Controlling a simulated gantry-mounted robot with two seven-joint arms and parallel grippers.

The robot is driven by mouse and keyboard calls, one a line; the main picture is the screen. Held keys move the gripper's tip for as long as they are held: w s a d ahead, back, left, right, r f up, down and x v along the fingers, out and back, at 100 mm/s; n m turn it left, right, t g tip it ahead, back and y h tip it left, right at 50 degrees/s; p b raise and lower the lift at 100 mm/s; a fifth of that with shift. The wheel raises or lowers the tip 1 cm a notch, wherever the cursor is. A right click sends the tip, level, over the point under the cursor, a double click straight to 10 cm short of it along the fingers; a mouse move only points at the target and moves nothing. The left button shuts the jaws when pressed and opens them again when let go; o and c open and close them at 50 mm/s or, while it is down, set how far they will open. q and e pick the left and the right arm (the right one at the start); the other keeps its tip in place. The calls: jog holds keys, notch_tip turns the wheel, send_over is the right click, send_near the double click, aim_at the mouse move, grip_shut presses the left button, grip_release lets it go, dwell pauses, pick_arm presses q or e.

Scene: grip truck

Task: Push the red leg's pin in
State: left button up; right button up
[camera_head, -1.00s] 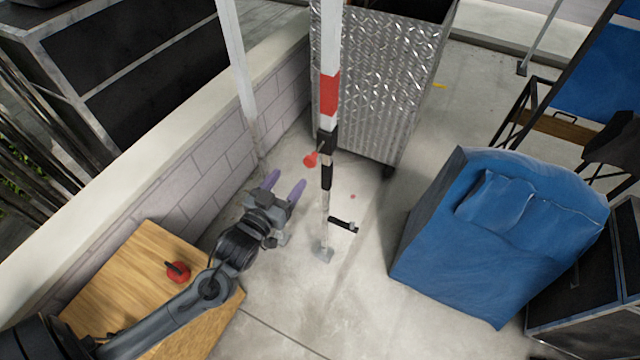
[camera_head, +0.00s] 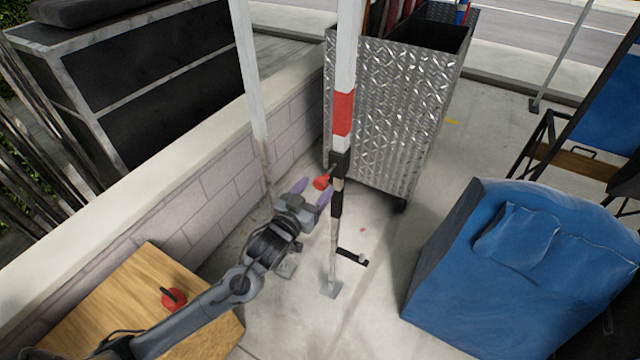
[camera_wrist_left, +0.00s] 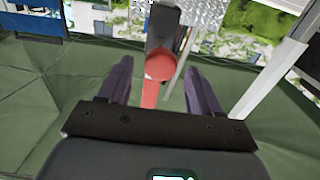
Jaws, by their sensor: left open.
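The leg with the red band (camera_head: 343,112) stands nearly upright, white above with a black collar (camera_head: 340,163). A red pin knob (camera_head: 321,182) sticks out to the left of the collar. My left gripper (camera_head: 311,190) is open and empty, with its purple fingers close to the knob. In the left wrist view, the round red knob (camera_wrist_left: 160,64) faces the camera between and beyond the open fingers (camera_wrist_left: 160,88). A visible gap separates it from each finger there. How deep the pin sits cannot be told. My right gripper is not in view.
A wooden box top (camera_head: 140,300) with a loose red-and-black knob (camera_head: 172,299) is at lower left. A brick wall (camera_head: 215,185) runs along the left. A metal diamond-plate bin (camera_head: 385,110) stands behind the leg. A blue covered bundle (camera_head: 500,270) is at right.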

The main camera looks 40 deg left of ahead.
aim_at(318, 185)
pick_arm(q)
jog(key=shift+w+a, duration=0.15)
jog(key=shift+w, duration=0.6)
jog(key=shift+w+a, duration=0.15)
jog(key=shift+w, duration=0.6)
grip_shut()
